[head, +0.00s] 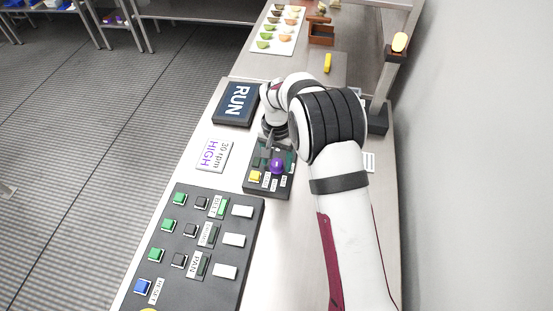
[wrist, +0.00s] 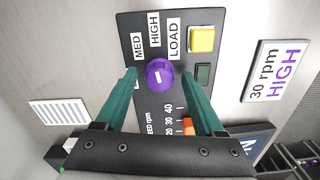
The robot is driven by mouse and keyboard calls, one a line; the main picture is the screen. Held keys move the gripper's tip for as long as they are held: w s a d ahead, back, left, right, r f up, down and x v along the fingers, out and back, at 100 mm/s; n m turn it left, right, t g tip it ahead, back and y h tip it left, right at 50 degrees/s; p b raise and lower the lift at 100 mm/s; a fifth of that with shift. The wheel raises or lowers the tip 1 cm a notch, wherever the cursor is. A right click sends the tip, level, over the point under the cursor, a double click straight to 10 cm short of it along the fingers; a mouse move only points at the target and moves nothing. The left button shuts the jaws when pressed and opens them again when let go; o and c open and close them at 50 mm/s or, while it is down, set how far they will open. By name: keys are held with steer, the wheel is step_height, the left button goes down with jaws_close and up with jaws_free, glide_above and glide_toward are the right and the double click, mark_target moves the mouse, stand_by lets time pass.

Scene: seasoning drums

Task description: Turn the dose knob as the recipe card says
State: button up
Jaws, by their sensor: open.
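The dose knob (wrist: 159,74) is a round purple knob with a short white mark, on a dark panel (head: 254,184). The labels MED, HIGH and LOAD stand around it; I cannot tell for sure which one the mark points at. It also shows in the head view (head: 277,166). The recipe card (head: 214,154) is white and reads "30 rpm" and "HIGH" in purple; the wrist view shows it at the right (wrist: 275,72). My gripper (wrist: 158,72) is open, its green fingers on either side of the knob with a gap at each side.
The same panel has a yellow button (wrist: 202,39) and an orange speed slider (wrist: 188,126), partly behind a finger. A RUN display (head: 236,102) lies beyond the card. A larger button panel (head: 252,213) lies nearer. A post (head: 383,90) stands to the right.

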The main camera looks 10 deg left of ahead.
mark_target(277, 163)
step_height(277, 163, up, 16)
stand_by(0.3)
steer(key=shift+f, duration=0.1)
steer(key=s+d+r+m, duration=0.1)
steer(key=s+d+r, duration=0.5)
steer(key=s+d, duration=0.3)
steer(key=s+d+f+m+y, duration=0.1)
steer(key=s+d+f, duration=0.1)
steer(key=s, duration=0.9)
steer(key=s+d+f+m, duration=0.1)
steer(key=s+d, duration=0.4)
steer(key=s, duration=0.6)
steer(key=shift+s+d+f+m+y, duration=0.25)
steer(key=shift+f+m+y, duration=0.15)
steer(key=shift+f, duration=0.2)
